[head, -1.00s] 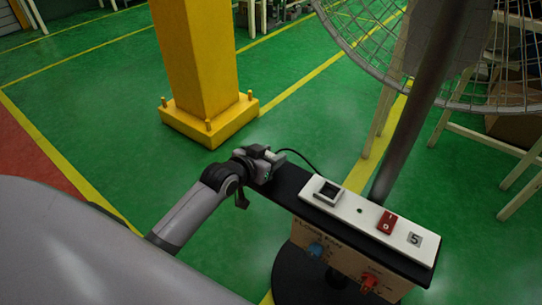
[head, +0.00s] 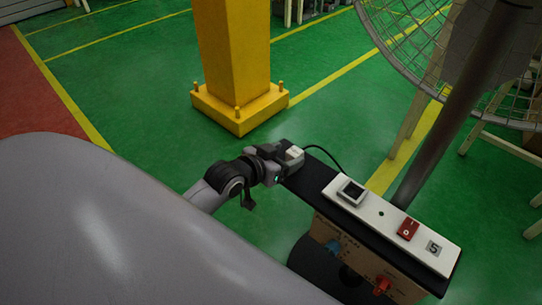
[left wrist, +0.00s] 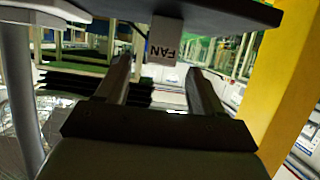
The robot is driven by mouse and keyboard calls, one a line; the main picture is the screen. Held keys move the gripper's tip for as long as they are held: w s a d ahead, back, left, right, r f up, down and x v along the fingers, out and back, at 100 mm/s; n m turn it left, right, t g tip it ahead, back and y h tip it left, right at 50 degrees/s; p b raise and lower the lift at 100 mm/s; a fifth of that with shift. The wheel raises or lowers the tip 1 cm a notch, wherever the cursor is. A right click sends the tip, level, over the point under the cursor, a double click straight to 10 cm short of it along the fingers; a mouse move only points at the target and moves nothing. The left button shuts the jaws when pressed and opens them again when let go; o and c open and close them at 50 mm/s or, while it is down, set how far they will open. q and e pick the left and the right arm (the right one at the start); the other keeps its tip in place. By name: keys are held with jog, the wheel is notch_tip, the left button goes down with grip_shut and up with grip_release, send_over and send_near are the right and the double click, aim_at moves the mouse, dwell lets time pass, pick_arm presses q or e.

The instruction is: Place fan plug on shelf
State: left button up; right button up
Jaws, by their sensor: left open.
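The fan plug (head: 293,156) is a pale block at the left end of the black shelf (head: 318,184), with a black cord running from it. In the left wrist view the plug (left wrist: 164,42) shows the label FAN, against the dark shelf (left wrist: 225,12) at the top of the picture. My left gripper (head: 277,163) is just left of the plug. In the left wrist view its fingers (left wrist: 160,72) are spread apart, with the plug seen in the gap between them. Whether the plug's underside rests on the shelf is hard to tell. My right gripper is not in view.
A white panel (head: 388,222) with a red switch (head: 408,229) sits on the shelf. A grey pole (head: 461,105) and a wire fan cage (head: 420,45) stand behind. A yellow pillar (head: 233,50) rises beyond the gripper. Green floor lies open around it.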

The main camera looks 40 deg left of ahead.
pick_arm(q)
jog(key=s+d+f+g, duration=0.1)
jog(key=s+d+f, duration=0.1)
jog(key=s, duration=0.4)
jog(key=s+d+f+g, duration=0.1)
jog(key=s+d+f, duration=0.2)
jog(key=s, duration=0.3)
jog(key=s+d+f+g+p, duration=0.1)
jog(key=s+d+f, duration=0.2)
jog(key=s, duration=0.4)
jog(key=shift+d+f+m+h, duration=0.15)
jog(key=shift+f+m+h, duration=0.15)
jog(key=shift+f+h, duration=0.1)
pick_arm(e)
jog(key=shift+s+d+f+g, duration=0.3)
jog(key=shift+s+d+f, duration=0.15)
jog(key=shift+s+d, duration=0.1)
pick_arm(q)
jog(key=shift+r, duration=0.1)
notch_tip(320, 180, up, 16)
jog(key=a+p, duration=0.1)
jog(key=p, duration=1.7)
jog(key=shift+s+a, duration=0.3)
jog(key=shift+s, duration=0.05)
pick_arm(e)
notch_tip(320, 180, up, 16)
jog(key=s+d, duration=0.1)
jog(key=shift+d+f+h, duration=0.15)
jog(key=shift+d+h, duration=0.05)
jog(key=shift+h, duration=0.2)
